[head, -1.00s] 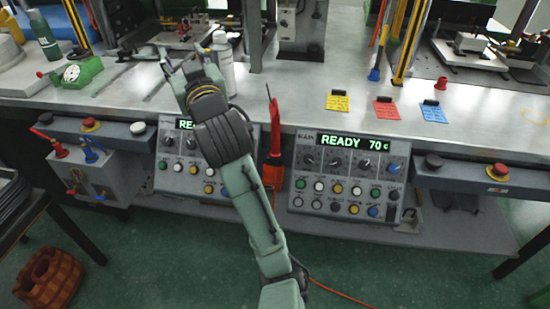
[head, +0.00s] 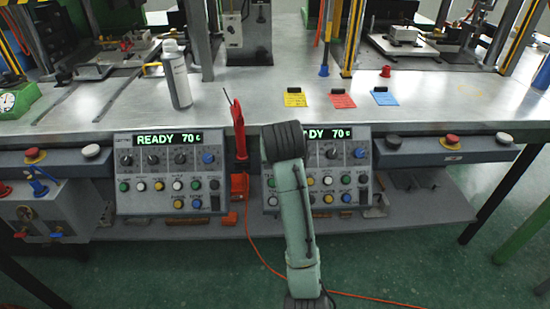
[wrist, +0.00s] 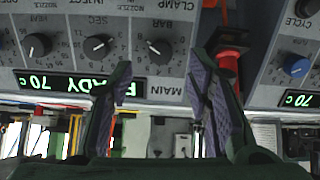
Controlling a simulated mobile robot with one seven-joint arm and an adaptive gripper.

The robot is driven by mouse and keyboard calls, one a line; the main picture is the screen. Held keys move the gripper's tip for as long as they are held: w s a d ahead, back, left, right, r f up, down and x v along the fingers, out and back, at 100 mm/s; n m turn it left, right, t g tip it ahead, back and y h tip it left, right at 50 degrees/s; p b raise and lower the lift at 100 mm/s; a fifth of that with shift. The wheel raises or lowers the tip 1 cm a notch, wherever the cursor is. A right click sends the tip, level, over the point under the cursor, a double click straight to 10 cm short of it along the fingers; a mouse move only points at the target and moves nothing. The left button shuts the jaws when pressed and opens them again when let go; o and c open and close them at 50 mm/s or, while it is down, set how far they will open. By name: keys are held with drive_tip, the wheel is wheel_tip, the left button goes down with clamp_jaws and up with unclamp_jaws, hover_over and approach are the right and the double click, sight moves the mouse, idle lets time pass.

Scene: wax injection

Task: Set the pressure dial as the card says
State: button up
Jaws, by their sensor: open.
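The right control panel (head: 372,170) has a lit display reading 70 C; my arm covers its left part in the head view. In the wrist view, which is upside down, the pressure dial (wrist: 158,48), a black knob marked BAR with a white pointer line, sits beyond and between the fingers of my gripper (wrist: 158,66). The gripper is open and empty, apart from the dial as far as I can tell. In the head view my arm hides the gripper. Yellow (head: 295,98), red (head: 342,100) and blue (head: 380,97) cards lie on the bench; their writing is too small to read.
The left control panel (head: 170,185) reads READY 70 C. A red-handled tool (head: 239,130) stands upright between the panels. A white bottle (head: 177,78) stands on the bench (head: 440,105). An orange cable lies on the floor.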

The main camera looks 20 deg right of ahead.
drive_tip(key=x, duration=0.5)
drive_tip(key=shift+w+f+p, duration=0.2)
drive_tip(key=shift+w+p, duration=0.05)
drive_tip(key=shift+p, duration=0.1)
drive_tip(key=shift+c, duration=0.4)
clamp_jaws()
